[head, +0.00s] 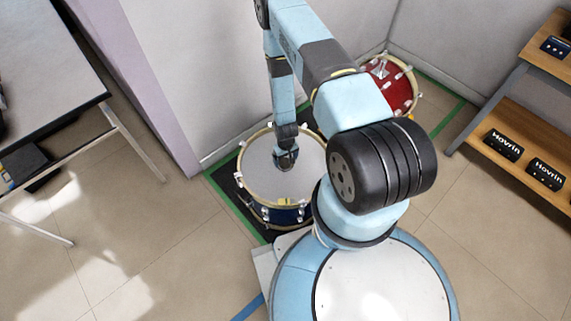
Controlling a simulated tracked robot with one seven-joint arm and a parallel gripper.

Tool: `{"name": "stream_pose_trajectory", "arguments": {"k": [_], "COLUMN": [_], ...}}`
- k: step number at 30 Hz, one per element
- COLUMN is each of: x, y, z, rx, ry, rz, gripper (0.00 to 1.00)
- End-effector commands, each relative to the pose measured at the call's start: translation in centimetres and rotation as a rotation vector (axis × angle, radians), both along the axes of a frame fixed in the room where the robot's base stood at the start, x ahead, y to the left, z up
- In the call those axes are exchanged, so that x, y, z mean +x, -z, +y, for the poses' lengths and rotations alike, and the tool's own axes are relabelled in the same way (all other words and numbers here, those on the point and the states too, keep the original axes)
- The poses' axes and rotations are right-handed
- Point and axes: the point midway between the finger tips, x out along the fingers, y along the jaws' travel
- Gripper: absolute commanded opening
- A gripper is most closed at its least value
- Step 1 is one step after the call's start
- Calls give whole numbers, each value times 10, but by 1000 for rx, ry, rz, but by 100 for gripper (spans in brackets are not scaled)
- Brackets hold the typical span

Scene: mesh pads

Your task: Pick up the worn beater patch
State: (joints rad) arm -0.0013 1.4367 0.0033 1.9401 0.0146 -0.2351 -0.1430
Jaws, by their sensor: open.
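My gripper (286,163) points down over the pale head of a blue drum (275,213), right of the middle of the head. It is small and dark in this view, and its jaws are open. I cannot tell whether its tips touch the drum head. I cannot make out the worn beater patch. It may be hidden under or behind my gripper. A small yellow piece (284,202) shows at the drum's near rim, but I cannot tell what it is.
The blue drum stands on a dark mat (227,187) edged with green tape. A red drum (402,94) stands behind, partly covered by my arm. A wooden shelf (522,137) with black Hovrin boxes (503,145) is right. A table (50,80) is left.

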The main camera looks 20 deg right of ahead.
Motion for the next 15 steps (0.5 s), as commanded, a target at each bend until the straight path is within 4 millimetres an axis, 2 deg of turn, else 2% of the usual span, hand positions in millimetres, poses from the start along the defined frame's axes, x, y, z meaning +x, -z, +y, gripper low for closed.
{"name": "stream_pose_trajectory", "arguments": {"k": [6,15], "x": [-1,0], "y": [24,28], "z": [0,0], "rx": [0,0], "ry": [0,0], "rz": [1,-1], "gripper": [89,89]}}
